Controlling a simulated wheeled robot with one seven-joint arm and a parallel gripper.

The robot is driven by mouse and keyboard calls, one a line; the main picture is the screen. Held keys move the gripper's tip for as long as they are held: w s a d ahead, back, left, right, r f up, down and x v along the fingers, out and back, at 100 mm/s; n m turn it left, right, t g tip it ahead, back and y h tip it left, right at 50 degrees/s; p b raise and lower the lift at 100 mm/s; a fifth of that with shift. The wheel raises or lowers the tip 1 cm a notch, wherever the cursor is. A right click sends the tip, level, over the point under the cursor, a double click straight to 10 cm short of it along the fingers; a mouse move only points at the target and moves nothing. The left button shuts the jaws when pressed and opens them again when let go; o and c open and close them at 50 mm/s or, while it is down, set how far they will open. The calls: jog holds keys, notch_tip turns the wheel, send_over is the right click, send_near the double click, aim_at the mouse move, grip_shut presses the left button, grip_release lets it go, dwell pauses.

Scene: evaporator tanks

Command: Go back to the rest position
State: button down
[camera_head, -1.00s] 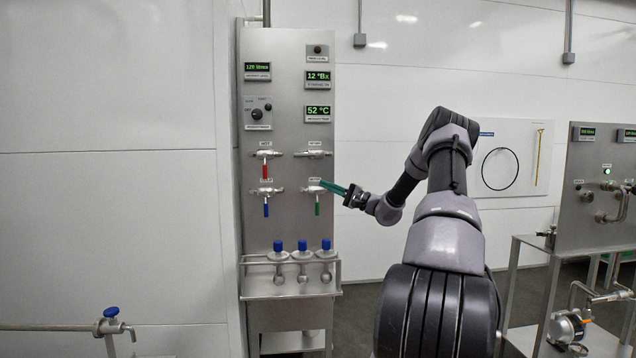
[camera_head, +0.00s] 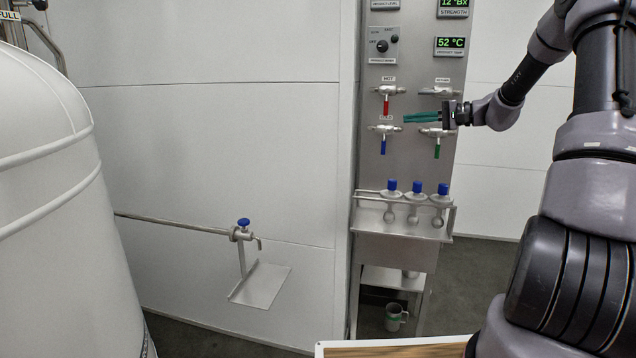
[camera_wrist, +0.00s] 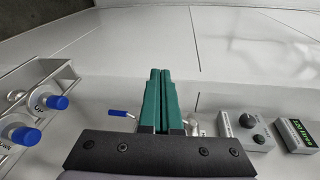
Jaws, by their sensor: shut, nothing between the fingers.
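My gripper (camera_head: 422,117) is in front of the steel control panel (camera_head: 411,160), between the upper and lower rows of valves. Its green fingers point left and are closed together with nothing between them. They also show in the wrist view (camera_wrist: 158,95), side by side. The red-handled valve (camera_head: 387,104) is just left of and above the fingertips. The blue-handled valve (camera_head: 383,146) is below and left of them. The green-handled valve (camera_head: 437,150) hangs below the fingers. Whether the fingers touch the panel, I cannot tell.
A pipe tap with a blue knob (camera_head: 243,224) is on the left, above a small steel tray (camera_head: 262,284). A large white tank (camera_head: 50,190) fills the left edge. A cup (camera_head: 395,318) is low down.

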jog(key=s+a+r+n+g+h, duration=0.1)
jog(key=s+a+g+h, duration=0.15)
jog(key=s+a, duration=0.4)
jog(key=s+a+r+n+g+h, duration=0.1)
jog(key=s+a+r+h, duration=0.2)
jog(key=s, duration=0.7)
jog(key=s+d+t+h, duration=0.2)
jog(key=s+h, duration=0.1)
jog(key=s, duration=0.7)
jog(key=s+d+r+t+h, duration=0.1)
jog(key=s+d+t+h, duration=0.1)
jog(key=s, duration=0.9)
jog(key=shift+d+h, duration=0.45)
jog(key=shift+h, duration=0.6)
